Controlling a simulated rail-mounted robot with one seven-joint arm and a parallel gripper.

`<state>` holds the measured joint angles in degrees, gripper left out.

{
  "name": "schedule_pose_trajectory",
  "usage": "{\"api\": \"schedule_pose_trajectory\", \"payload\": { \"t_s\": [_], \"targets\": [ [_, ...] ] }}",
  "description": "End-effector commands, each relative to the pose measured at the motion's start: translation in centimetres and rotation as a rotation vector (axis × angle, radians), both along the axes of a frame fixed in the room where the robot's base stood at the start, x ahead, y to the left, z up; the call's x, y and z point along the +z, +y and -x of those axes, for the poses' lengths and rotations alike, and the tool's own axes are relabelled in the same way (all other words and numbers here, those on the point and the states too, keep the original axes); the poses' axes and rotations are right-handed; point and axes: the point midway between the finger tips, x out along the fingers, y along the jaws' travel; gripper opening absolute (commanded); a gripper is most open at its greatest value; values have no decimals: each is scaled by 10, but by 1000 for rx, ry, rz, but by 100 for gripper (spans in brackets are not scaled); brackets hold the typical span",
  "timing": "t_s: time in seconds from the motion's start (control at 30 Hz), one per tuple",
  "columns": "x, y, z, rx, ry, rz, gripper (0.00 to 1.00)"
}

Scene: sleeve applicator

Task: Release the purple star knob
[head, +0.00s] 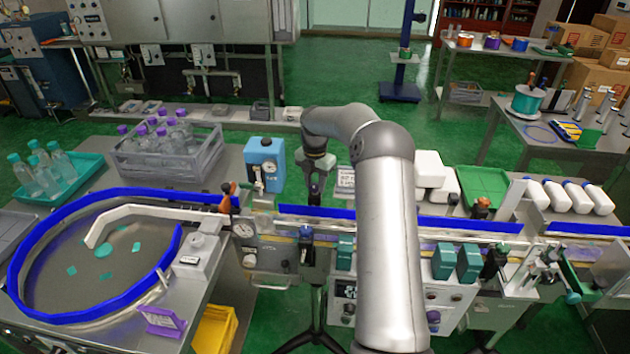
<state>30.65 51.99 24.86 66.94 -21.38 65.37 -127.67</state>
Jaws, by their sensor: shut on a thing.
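My arm reaches over the conveyor line, and my gripper (314,198) points down just behind the blue guide rail, right of the blue box. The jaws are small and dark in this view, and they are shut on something. The purple star knob cannot be made out at the jaws; the gripper and the line's fittings hide that spot.
The blue box with a gauge (264,165) stands close left of the gripper. The blue guide rail (318,212) runs along the line. A grey crate of purple-capped bottles (170,168) is farther left. White bottles (570,196) lie at right. An oval turntable (75,275) fills the left front.

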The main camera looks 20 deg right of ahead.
Motion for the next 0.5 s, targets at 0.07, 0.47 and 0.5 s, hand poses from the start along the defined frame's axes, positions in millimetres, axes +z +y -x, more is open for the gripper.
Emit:
{"api": "schedule_pose_trajectory", "payload": {
  "t_s": [0.07,0.47,0.5],
  "targets": [
    [2,1,-1,51,-3,-2,10],
    [2,1,-1,209,-3,-1,10],
    [1,1,-1,216,-2,0,10]
  ]
}}
